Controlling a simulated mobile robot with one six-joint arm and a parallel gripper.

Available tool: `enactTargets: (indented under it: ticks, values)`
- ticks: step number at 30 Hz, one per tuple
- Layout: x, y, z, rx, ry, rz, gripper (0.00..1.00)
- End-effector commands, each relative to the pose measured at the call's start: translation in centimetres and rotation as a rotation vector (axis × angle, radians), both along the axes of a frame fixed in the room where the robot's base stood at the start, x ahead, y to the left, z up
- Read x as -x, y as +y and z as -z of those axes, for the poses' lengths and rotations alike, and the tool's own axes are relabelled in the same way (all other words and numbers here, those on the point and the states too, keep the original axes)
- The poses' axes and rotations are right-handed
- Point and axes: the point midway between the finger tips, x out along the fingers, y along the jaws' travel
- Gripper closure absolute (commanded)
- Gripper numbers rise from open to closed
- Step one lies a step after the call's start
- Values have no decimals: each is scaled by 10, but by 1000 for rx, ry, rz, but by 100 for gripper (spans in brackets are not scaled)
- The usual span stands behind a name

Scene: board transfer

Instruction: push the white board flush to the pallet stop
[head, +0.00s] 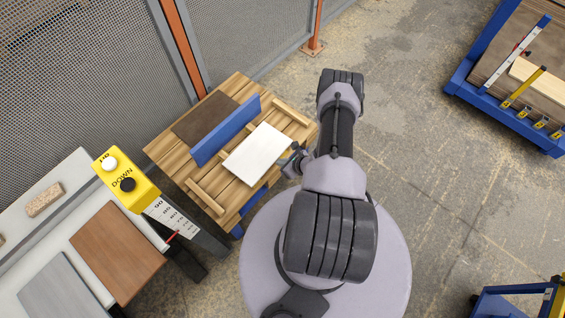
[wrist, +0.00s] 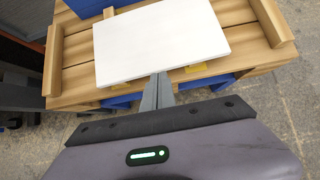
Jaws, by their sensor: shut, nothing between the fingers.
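The white board (head: 258,153) lies flat on the wooden pallet (head: 240,190). The blue stop (head: 226,131) stands upright on the pallet beyond the board. A strip of wood shows between board and stop, wider at the lower-left end, so the board looks slightly turned to it. In the wrist view the board (wrist: 160,40) fills the upper middle. My gripper (wrist: 160,82) is shut and empty, its fingertips at the middle of the board's near edge. I cannot tell whether they touch it. In the head view my gripper (head: 289,161) is right of the board.
Raised wooden rails (head: 206,198) and (head: 291,112) run along two sides of the pallet. A brown board (head: 205,118) lies behind the stop. A yellow button box (head: 125,178) and a grey table (head: 40,215) stand at left. Mesh fencing (head: 85,60) is behind.

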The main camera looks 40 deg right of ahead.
Motion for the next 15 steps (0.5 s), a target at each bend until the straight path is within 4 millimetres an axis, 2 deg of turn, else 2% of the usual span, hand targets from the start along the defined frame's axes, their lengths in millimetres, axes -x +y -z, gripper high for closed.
enactTargets:
  ticks: [15]
  values:
    - [-7,1,27,1,0,-1,100]
